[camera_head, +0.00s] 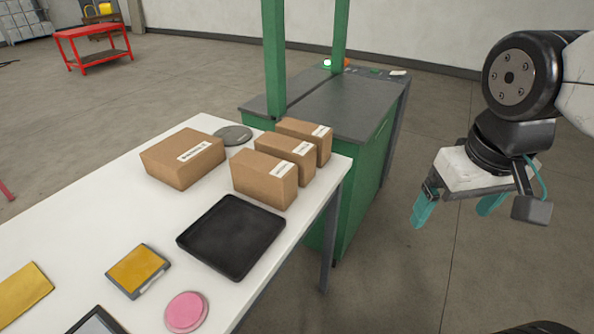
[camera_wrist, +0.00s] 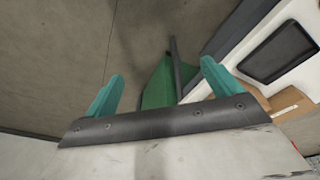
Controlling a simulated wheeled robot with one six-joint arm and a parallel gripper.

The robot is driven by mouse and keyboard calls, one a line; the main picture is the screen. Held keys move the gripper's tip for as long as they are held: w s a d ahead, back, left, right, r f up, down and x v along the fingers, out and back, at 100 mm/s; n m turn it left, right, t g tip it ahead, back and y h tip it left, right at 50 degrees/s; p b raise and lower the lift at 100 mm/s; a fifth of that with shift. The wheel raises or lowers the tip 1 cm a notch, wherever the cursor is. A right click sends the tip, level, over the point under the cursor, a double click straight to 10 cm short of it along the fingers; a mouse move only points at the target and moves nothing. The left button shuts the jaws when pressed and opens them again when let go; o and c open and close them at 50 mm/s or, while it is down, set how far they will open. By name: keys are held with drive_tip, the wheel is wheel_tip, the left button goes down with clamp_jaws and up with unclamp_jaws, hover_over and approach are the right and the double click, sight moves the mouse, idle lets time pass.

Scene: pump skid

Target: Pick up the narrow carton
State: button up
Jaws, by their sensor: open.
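Several brown cartons with white labels stand at the far end of the white table (camera_head: 90,225) in the head view. Three narrow ones stand in a close row: a front one (camera_head: 263,180), a middle one (camera_head: 287,158) and a back one (camera_head: 307,138). A wider carton (camera_head: 182,160) lies to their left. I cannot tell which narrow one the task names. My gripper (camera_head: 455,210) is open and empty, over the floor to the right of the table, well apart from the cartons. In the wrist view its teal fingers (camera_wrist: 160,85) are spread; cartons (camera_wrist: 288,103) show partly at the right edge.
A black tray (camera_head: 232,236) lies in front of the cartons, with a grey disc (camera_head: 232,136) behind them. A yellow-topped box (camera_head: 138,270) and pink disc (camera_head: 186,311) are nearer. A green machine (camera_head: 335,105) with upright posts stands behind the table. Open floor lies right.

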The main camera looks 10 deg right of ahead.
drive_tip(key=w+a+f+n+t, duration=0.15)
drive_tip(key=w+t, duration=0.25)
drive_tip(key=w, duration=0.8)
drive_tip(key=w+a+f+n+t, duration=0.1)
drive_tip(key=w+f+n+t, duration=0.2)
drive_tip(key=w, duration=0.9)
drive_tip(key=n+y, duration=0.6)
drive_tip(key=y, duration=0.5)
approach(267, 163)
drive_tip(key=w, duration=0.1)
drive_tip(key=a, duration=0.1)
drive_tip(key=w+a+f, duration=0.1)
drive_tip(key=shift+w+a+f+g, duration=0.1)
drive_tip(key=shift+a+f+g, duration=0.1)
drive_tip(key=shift+a+g, duration=0.1)
drive_tip(key=x, duration=0.5)
drive_tip(key=shift+w+a, duration=0.2)
drive_tip(key=c, duration=1.7)
